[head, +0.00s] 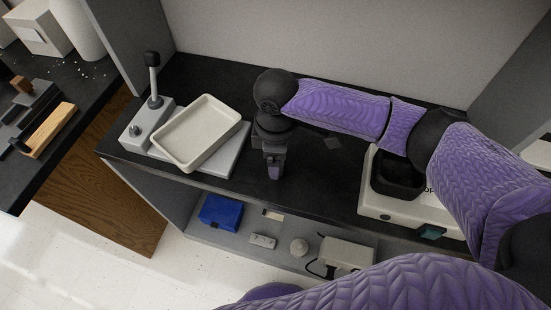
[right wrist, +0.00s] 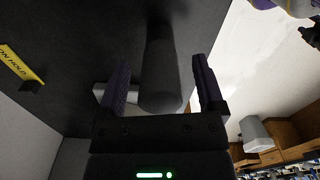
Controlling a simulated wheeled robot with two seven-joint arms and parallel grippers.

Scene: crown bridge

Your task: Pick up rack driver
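A dark grey cylinder (right wrist: 160,75), which I take to be the rack driver, shows in the right wrist view between my right gripper's fingers. A gap shows on each side of it, and its far end blends into the black counter. My right gripper (head: 273,172) points down at the counter's front part in the head view; it also shows in the right wrist view (right wrist: 161,80), with its purple fingers apart. In the head view the gripper and wrist hide the cylinder. My left gripper is not in view.
A cream tray (head: 238,128) on a grey base and an upright lever (head: 154,80) stand left on the counter. A white machine (head: 378,208) with a black well stands right. A yellow sign (right wrist: 20,65) is nearby. The shelf below holds a blue box (head: 220,212).

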